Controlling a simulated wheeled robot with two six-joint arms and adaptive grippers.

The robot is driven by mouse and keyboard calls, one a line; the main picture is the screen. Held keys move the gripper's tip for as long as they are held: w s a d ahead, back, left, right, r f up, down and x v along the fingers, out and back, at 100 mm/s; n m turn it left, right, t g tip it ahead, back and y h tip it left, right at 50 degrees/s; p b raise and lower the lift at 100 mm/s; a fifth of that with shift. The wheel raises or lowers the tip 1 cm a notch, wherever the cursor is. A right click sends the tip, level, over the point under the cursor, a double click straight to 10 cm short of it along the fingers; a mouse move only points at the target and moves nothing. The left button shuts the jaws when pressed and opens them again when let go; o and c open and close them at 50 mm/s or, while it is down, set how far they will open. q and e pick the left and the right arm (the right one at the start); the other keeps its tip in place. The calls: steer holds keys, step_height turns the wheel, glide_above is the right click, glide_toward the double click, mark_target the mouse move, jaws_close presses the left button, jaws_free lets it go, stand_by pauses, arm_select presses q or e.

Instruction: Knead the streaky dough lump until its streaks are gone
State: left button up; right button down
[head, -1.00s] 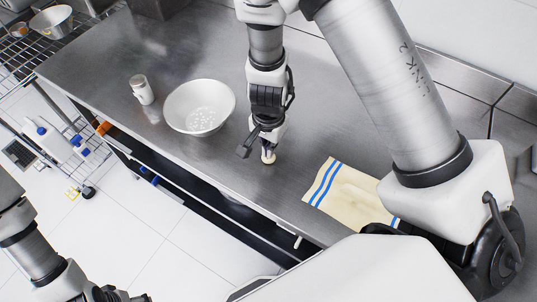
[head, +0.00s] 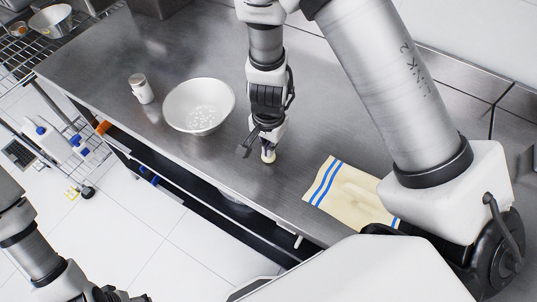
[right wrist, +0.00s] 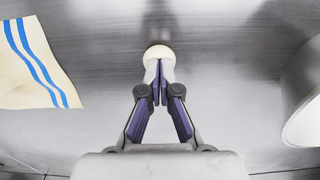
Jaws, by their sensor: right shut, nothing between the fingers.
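The dough lump (head: 268,157) is a small, pale cream piece on the steel counter, right of the white bowl. My right gripper (right wrist: 159,96) is shut with nothing between its fingers. Its fingertips point down and meet or overlap the near side of the lump (right wrist: 159,53) in the right wrist view; I cannot tell how hard they touch. The fingers partly hide the lump, and any streaks are too small to make out. My left gripper (head: 108,294) shows only in part at the bottom left edge of the head view, away from the counter; its jaws cannot be read.
A white bowl (head: 178,104) with pale contents and a shaker (head: 140,88) stand left of the lump. A cream cloth with blue stripes (head: 345,190) lies to its right, near the counter's front edge. Bare steel lies behind the lump. A wire rack (head: 30,55) stands at far left.

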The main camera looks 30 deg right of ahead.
stand_by(0.4)
steer(key=shift+r+p, duration=0.7)
steer(key=shift+p, duration=0.05)
step_height(320, 180, up, 5)
steer(key=p, duration=0.4)
steer(key=shift+p, duration=0.35)
steer(key=shift+f, duration=0.1)
